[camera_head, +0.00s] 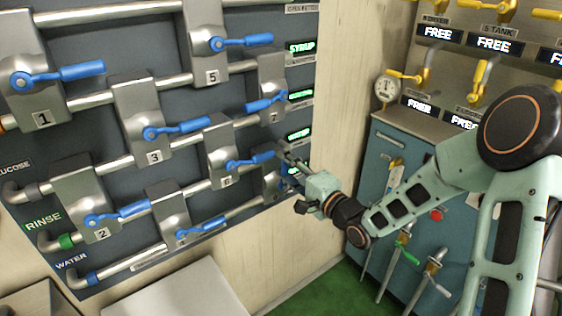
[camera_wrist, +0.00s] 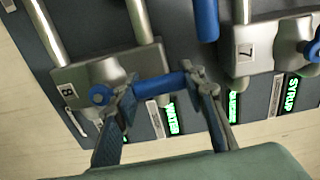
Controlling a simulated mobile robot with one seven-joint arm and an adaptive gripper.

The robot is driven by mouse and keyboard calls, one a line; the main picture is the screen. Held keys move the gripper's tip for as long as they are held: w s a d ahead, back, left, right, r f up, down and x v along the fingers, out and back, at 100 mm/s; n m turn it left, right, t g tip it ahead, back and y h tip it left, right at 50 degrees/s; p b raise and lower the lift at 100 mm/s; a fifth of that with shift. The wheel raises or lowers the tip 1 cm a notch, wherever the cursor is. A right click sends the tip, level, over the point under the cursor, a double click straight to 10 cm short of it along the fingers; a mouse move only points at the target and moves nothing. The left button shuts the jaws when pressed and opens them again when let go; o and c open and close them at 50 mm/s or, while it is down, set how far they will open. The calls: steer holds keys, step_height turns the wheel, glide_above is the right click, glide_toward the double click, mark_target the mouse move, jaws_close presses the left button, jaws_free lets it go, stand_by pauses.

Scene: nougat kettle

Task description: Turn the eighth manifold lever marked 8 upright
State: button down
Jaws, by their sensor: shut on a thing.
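The manifold block marked 8 (camera_wrist: 84,73) fills the left of the wrist view, with its number plate showing. Its blue lever (camera_wrist: 158,86) reaches right from a round pivot, across the pipe direction. My gripper (camera_wrist: 163,84) has one finger near the pivot and the other at the lever's free end, closed on the lever. In the head view, my gripper (camera_head: 290,163) is at block 8 (camera_head: 271,183), at the lower right of the dark panel. There the arm and fingers hide much of the lever, so its exact tilt is unclear.
Block 7 (camera_wrist: 263,56) sits close to the right in the wrist view. Block 6 (camera_head: 221,150) is left of block 8 in the head view. Green-lit signs line the panel's right edge. A teal cabinet (camera_head: 378,165) with valves stands to the right.

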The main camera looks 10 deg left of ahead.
steer(key=shift+w+d+m, duration=0.15)
steer(key=shift+m, duration=0.15)
stand_by(0.4)
steer(key=c, duration=1.2)
jaws_free()
steer(key=v, duration=1.2)
